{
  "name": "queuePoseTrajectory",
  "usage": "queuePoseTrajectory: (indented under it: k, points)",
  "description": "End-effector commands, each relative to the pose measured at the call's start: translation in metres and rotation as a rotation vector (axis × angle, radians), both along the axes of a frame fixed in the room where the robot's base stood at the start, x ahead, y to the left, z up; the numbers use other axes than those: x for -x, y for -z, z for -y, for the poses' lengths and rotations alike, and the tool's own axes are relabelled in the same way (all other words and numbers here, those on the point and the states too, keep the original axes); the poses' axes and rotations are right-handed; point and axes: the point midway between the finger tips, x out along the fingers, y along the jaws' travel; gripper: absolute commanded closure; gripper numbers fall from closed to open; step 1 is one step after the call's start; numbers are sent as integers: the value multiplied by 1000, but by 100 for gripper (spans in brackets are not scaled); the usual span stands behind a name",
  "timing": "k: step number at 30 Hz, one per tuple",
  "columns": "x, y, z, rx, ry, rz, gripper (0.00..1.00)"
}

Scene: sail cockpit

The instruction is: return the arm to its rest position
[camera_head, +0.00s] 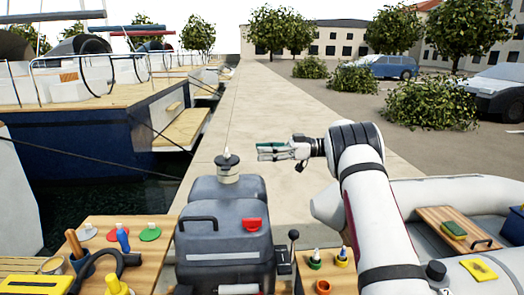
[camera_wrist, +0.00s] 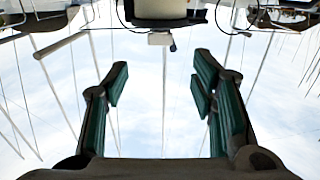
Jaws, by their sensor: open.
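My gripper (camera_head: 272,152) is held out in the air over the quay, pointing left in the head view. My white and black arm reaches up from the lower right and bends left at its dark joint. In the wrist view my gripper (camera_wrist: 160,95) shows two green-padded fingers spread apart with only sky and thin mast lines between them. It holds nothing.
A grey outboard motor (camera_head: 225,230) stands in front of me, below the gripper. A wooden table (camera_head: 140,265) with tools is at the left. A grey inflatable boat (camera_head: 440,195) is at the right. A moored sailboat (camera_head: 90,120) lies at the left.

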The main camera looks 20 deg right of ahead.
Motion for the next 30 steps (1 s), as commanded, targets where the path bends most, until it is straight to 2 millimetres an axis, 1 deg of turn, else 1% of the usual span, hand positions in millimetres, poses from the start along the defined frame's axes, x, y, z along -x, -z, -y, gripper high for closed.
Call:
queuePoseTrajectory:
  k: [7, 9, 11, 14, 15, 17, 18, 20, 21, 24, 26, 27, 29, 30]
  points:
    - [-1, -2, -1, 1, 4, 3, 48]
    - [-5, -10, -2, 3, 26, 19, 48]
    - [-12, -25, -5, 6, 71, 47, 48]
    - [-30, -66, -8, 16, 202, 122, 48]
    - [-38, -86, -9, 21, 269, 154, 48]
    - [-48, -118, -10, 27, 378, 201, 48]
    - [-53, -139, -8, 31, 453, 227, 48]
    - [-58, -168, -6, 38, 562, 256, 48]
    - [-59, -186, -3, 42, 633, 271, 48]
    - [-55, -226, 4, 55, 806, 284, 48]
    - [-48, -246, 9, 65, 904, 278, 48]
    - [-41, -257, 12, 72, 966, 269, 48]
    - [-28, -271, 16, 86, 1056, 244, 48]
    - [-18, -277, 19, 95, 1112, 223, 48]
